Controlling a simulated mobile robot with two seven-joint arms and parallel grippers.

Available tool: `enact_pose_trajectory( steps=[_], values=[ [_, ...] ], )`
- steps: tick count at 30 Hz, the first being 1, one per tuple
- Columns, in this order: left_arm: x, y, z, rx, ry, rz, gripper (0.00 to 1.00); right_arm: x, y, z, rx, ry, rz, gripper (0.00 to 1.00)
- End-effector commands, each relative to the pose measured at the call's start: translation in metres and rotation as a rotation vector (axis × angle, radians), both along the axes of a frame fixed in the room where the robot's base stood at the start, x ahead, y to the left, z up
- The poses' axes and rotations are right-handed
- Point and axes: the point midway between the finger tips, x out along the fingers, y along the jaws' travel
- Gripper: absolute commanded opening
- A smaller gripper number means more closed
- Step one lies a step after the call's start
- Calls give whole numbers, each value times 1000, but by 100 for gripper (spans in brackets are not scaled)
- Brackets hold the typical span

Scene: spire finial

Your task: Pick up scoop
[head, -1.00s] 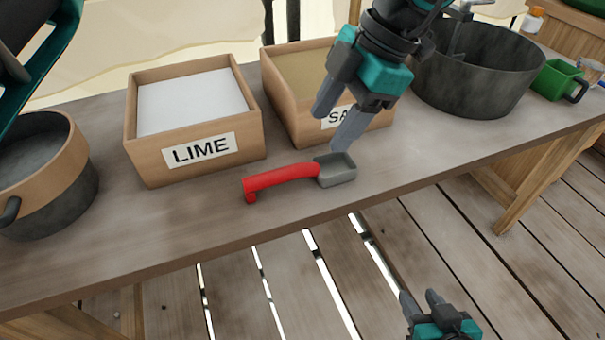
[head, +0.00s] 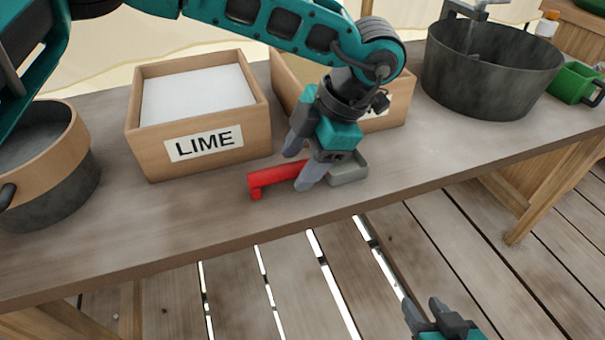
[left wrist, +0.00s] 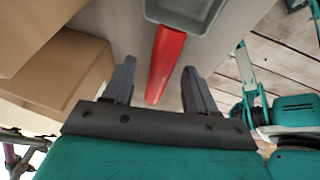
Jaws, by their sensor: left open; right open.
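The scoop (head: 274,179) lies on the wooden table in front of the lime box, with a red handle to the left and a grey pan to the right. My left gripper (head: 302,169) is open over the scoop, and its fingers and body hide the middle of it in the head view. In the left wrist view the red handle (left wrist: 165,62) runs between the two open fingers (left wrist: 158,88), with the grey pan (left wrist: 187,12) beyond them. My right gripper (head: 428,312) is open and empty at the lower right, below the table's front edge.
The lime box (head: 197,118) and a second open box (head: 400,100) stand behind the scoop. A wood-banded pot (head: 45,185) is at the left. The table front is clear.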

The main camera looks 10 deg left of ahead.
Motion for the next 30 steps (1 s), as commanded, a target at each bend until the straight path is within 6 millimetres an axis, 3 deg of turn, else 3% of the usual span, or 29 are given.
enact_pose_trajectory(
  steps=[2, 8, 26, 30],
  values=[
    [-1, 4, -8, -1, 0, 1, 57, 0, 1, -2, 0, 3, 3, 43],
    [-1, 4, -8, -1, 0, 1, 57, 0, 2, 0, 2, 3, 6, 43],
    [-1, 4, -8, -1, 0, 0, 0, 1, 1, 0, -1, -2, 5, 43],
    [-1, 4, -7, -1, 0, 1, 0, 2, 0, 0, -2, -3, 3, 43]
  ],
)
